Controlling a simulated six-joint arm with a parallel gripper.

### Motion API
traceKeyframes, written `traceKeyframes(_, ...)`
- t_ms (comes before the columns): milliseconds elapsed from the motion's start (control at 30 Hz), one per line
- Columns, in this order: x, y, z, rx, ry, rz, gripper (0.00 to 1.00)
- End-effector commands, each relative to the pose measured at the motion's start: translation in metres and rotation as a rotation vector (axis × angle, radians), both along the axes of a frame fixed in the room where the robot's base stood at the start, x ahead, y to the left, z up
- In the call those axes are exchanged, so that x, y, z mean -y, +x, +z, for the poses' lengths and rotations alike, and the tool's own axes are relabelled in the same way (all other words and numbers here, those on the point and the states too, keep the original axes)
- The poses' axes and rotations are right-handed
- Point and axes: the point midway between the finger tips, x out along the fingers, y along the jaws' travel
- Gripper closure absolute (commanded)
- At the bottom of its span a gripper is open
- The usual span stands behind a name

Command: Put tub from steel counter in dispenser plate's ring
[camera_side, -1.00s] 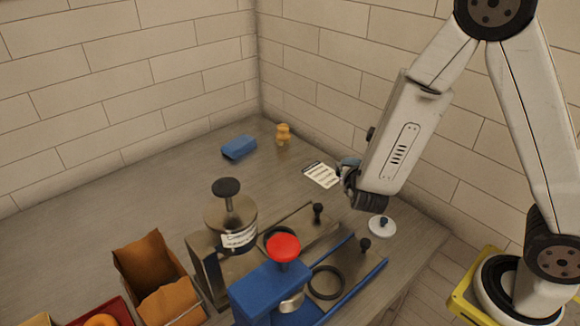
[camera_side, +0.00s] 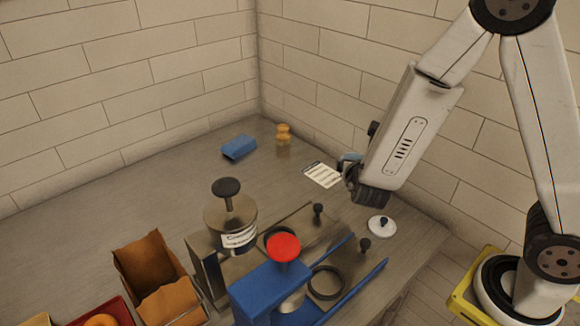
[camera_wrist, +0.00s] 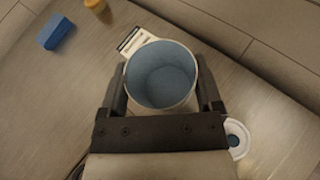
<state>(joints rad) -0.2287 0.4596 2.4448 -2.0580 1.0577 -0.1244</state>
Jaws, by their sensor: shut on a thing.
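My gripper (camera_wrist: 165,100) is shut on a tub (camera_wrist: 163,78), white outside with a pale blue inside, upright and empty in the wrist view. In the side view my gripper (camera_side: 350,174) is at the right, near the wall, and mostly hides the tub (camera_side: 349,158). I cannot tell from the side view how far the tub is above the counter. Two dark rings lie at the front: one ring (camera_side: 326,283) by the blue dispenser (camera_side: 268,290) with a red knob, another ring (camera_side: 281,239) by the steel dispenser (camera_side: 230,222) with a black knob.
A white lid (camera_side: 382,227) and a printed card (camera_side: 322,174) lie near my gripper. A blue block (camera_side: 239,147) and a corked jar (camera_side: 283,140) stand farther back. Black-knobbed posts (camera_side: 318,212) rise near the rings. An orange-lined box (camera_side: 160,280) is front left. The left counter (camera_side: 110,205) is clear.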

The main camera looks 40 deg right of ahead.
Motion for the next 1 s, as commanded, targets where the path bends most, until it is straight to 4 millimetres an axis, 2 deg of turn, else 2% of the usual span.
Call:
traceKeyframes(267, 0.013, -0.01, 0.0, 0.0, -0.002, -0.102, 0.71)
traceKeyframes(467, 0.031, -0.027, -0.001, 0.0, -0.001, -0.266, 0.71)
traceKeyframes(700, 0.052, -0.058, -0.003, -0.001, -0.001, -0.517, 0.71)
traceKeyframes(1000, 0.067, -0.102, -0.007, -0.002, -0.002, -0.848, 0.71)
